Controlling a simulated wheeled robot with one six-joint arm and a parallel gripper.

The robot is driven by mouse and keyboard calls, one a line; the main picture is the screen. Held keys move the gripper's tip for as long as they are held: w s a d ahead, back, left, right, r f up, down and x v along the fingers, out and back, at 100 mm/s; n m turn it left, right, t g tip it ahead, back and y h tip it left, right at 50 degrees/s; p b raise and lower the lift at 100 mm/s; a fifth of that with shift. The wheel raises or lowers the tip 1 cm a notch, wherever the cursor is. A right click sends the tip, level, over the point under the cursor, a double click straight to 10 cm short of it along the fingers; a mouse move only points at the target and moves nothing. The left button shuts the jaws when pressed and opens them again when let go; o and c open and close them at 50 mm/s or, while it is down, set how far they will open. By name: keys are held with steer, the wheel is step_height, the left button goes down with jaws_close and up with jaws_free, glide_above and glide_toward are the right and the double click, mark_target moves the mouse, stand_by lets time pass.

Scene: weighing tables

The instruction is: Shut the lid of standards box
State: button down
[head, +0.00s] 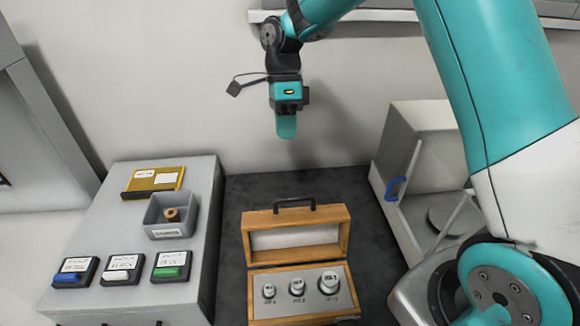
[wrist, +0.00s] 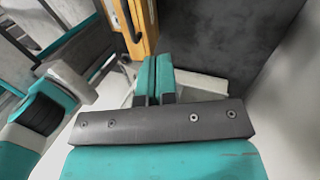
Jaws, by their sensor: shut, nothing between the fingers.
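The standards box (head: 299,308) is a wooden box on the dark table, at the bottom middle of the head view. Its lid (head: 297,238) stands open at the back, with a dark handle on top. Several metal weights sit in the box's pale insert. The box's wood also shows at the top of the wrist view (wrist: 144,24), only in part. My gripper (head: 286,130) is above and behind the box, pointing down and apart from the lid. Its teal fingers are together and empty, also in the wrist view (wrist: 155,76).
A balance (head: 426,150) with a glass door and a blue handle stands right of the box. On the left, a grey cabinet top (head: 120,215) holds a grey bin (head: 171,230), a yellow case (head: 153,182) and several labelled pads. Dark table (head: 345,185) is bare behind the lid.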

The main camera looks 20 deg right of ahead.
steer(key=s+a+f+m+p, duration=0.1)
steer(key=s+a+f+p, duration=0.1)
steer(key=s+f+p, duration=0.2)
steer(key=shift+s+d+x, duration=0.35)
steer(key=shift+x, duration=2.65)
steer(key=shift+r, duration=0.1)
steer(key=shift+a, duration=0.15)
